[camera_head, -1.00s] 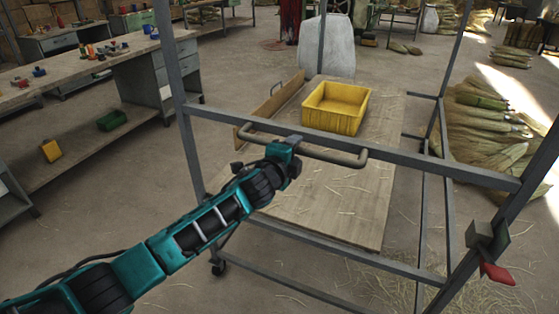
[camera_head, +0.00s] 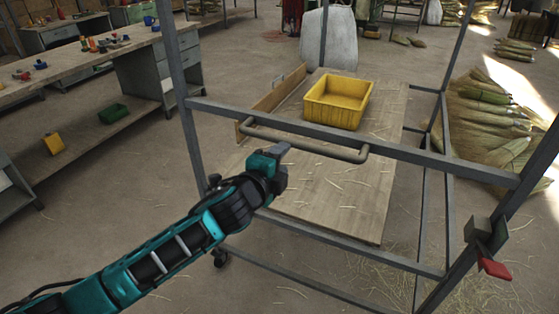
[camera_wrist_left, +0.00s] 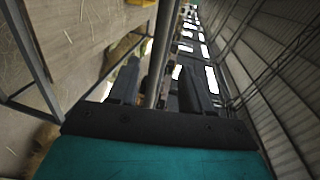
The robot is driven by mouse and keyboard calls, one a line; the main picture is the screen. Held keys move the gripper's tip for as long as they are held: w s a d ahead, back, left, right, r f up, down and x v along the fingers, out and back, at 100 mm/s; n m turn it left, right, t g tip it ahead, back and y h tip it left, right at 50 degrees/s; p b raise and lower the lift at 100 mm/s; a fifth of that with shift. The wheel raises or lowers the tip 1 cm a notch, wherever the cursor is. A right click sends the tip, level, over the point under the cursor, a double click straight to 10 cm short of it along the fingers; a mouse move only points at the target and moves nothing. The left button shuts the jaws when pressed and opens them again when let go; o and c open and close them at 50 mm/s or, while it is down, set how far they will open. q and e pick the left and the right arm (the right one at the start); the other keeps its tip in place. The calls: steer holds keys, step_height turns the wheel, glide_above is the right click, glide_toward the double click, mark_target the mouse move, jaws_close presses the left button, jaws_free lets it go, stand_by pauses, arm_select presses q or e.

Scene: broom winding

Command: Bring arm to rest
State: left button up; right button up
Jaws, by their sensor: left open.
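My left gripper (camera_head: 281,150) is open, at the end of the teal and black arm coming in from the left. In the head view it is at the near side of the grey cart's (camera_head: 430,158) bent handle (camera_head: 325,153), with its fingertips close to the bar. In the left wrist view the two dark fingers (camera_wrist_left: 160,85) stand apart, and a grey bar (camera_wrist_left: 162,45) shows in the gap between them. I cannot tell whether the fingers still reach around the bar. My right gripper is not in view.
A yellow crate (camera_head: 337,103) stands on the cart's wooden deck (camera_head: 335,200), which is strewn with straw. A red-tipped lever (camera_head: 494,268) is on the right post. A workbench (camera_head: 75,72) stands at the left. Broom bundles (camera_head: 490,125) lie at the right.

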arm_select(q)
steer(key=s+a+f+n+g+y, duration=0.1)
steer(key=s+a+f+n, duration=0.3)
steer(key=s, duration=0.5)
steer(key=s+a+f+n+g+y, duration=0.1)
steer(key=s+a+f+n, duration=0.3)
steer(key=s+f+n, duration=0.5)
steer(key=s+a+f+n+g+y, duration=0.1)
steer(key=s+a+f+n+g, duration=0.1)
steer(key=s+a+f+n, duration=0.3)
steer(key=s+f+n, duration=0.1)
steer(key=s+f, duration=0.2)
steer(key=s, duration=0.1)
steer(key=shift+n, duration=0.3)
